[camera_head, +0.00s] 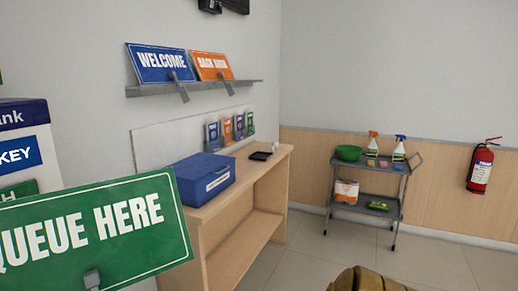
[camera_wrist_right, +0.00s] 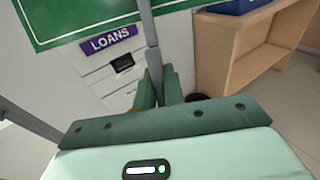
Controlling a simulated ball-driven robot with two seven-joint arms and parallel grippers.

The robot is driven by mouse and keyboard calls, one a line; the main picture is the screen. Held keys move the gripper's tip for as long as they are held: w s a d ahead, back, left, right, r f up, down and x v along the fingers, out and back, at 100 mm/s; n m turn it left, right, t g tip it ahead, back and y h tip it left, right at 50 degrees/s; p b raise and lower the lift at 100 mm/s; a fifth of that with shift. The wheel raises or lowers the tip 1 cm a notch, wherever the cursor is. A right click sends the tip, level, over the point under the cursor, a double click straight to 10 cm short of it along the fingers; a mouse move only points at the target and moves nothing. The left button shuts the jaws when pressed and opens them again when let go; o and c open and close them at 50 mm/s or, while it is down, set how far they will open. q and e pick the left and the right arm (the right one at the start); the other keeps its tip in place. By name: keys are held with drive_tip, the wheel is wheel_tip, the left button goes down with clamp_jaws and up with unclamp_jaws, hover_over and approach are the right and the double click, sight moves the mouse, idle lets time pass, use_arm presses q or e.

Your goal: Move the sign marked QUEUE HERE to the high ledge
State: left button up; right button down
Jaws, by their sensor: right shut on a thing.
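The green QUEUE HERE sign (camera_head: 95,238) is large and close at the lower left of the head view, tilted, with a small grey clip at its lower edge. Its green panel (camera_wrist_right: 75,12) also crosses the top of the right wrist view. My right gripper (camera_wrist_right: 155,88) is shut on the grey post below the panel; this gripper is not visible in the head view. The high ledge (camera_head: 205,86) is a grey wall shelf. It bears a blue WELCOME sign (camera_head: 160,62) and an orange BACK SOON sign (camera_head: 211,66). My left gripper is not in view.
A wooden counter (camera_head: 262,175) below the ledge holds a blue box (camera_head: 203,180) and leaflet holders (camera_head: 238,128). A cart (camera_head: 367,197) with bottles and a fire extinguisher (camera_head: 481,167) stand farther right. A tan thing (camera_head: 366,281) shows at the bottom. The ledge's right end is bare.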

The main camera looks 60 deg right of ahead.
drive_tip(key=shift+d+r+p, duration=0.1)
drive_tip(key=shift+r+p, duration=0.35)
drive_tip(key=shift+r, duration=0.85)
drive_tip(key=shift+n+t, duration=0.3)
drive_tip(key=r+p, duration=0.2)
drive_tip(key=r, duration=0.1)
drive_tip(key=r+p, duration=0.2)
drive_tip(key=r, duration=0.1)
drive_tip(key=shift+d+r, duration=0.2)
drive_tip(key=shift+r, duration=0.05)
drive_tip(key=shift+f, duration=0.1)
drive_tip(key=shift+t+y, duration=0.3)
drive_tip(key=shift+y, duration=0.1)
drive_tip(key=shift+d+r+p, duration=0.1)
drive_tip(key=shift+r+p, duration=1.8)
drive_tip(key=shift+r, duration=1.3)
drive_tip(key=shift+r, duration=0.1)
wheel_tip(320, 180, up, 6)
drive_tip(key=p, duration=0.4)
drive_tip(key=shift+d+n+t, duration=0.15)
drive_tip(key=shift+n+t, duration=0.15)
